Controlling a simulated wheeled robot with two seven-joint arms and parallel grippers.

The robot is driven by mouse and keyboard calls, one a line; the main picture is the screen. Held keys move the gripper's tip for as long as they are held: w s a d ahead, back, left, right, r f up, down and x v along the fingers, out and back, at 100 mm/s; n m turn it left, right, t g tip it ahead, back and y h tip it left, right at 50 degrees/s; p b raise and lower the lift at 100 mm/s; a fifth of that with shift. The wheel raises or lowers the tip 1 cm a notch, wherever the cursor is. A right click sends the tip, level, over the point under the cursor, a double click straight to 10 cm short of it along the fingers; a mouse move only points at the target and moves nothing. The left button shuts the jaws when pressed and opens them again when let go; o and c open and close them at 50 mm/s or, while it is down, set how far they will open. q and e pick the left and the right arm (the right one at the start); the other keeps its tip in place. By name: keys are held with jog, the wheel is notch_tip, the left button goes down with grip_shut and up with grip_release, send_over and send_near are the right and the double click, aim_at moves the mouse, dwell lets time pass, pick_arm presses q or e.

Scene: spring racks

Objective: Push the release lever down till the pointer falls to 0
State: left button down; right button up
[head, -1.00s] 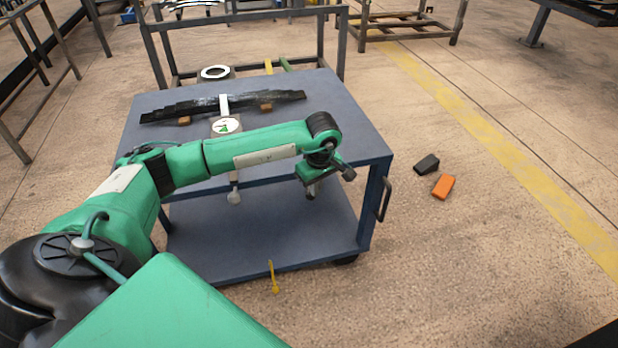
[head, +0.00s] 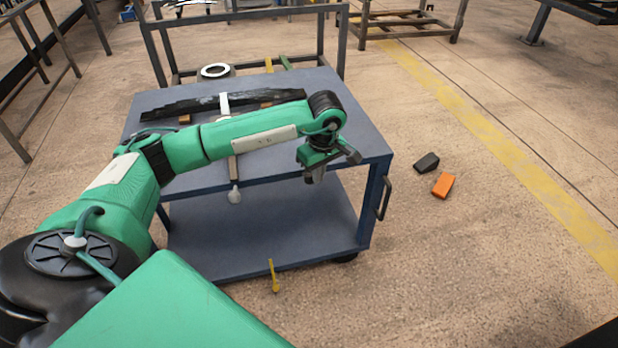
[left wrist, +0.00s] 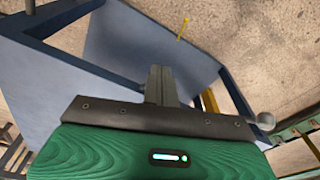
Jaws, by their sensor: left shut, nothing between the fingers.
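The release lever (head: 233,180) is a pale bar with a round knob. It hangs out over the front edge of the blue cart, and its knob (left wrist: 265,121) shows at the right of the left wrist view. My left gripper (head: 316,176) is shut and empty, to the right of the lever and apart from it, by the cart's front edge. Its fingers (left wrist: 161,85) point over the lower shelf in the left wrist view. The black leaf spring (head: 190,106) lies on the cart top under a white strap (head: 224,103). My left arm hides the dial and its pointer. My right gripper is out of view.
The blue cart (head: 355,140) has a lower shelf (head: 290,232) and a side handle (head: 384,200). A yellow piece (head: 274,277) shows by the shelf's front edge. An orange block (head: 443,185) and a dark block (head: 427,163) lie on the floor at right.

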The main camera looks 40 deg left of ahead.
pick_arm(q)
notch_tip(320, 180, up, 9)
jog(key=d, duration=0.1)
jog(key=shift+s+f, duration=0.15)
dwell(0.4)
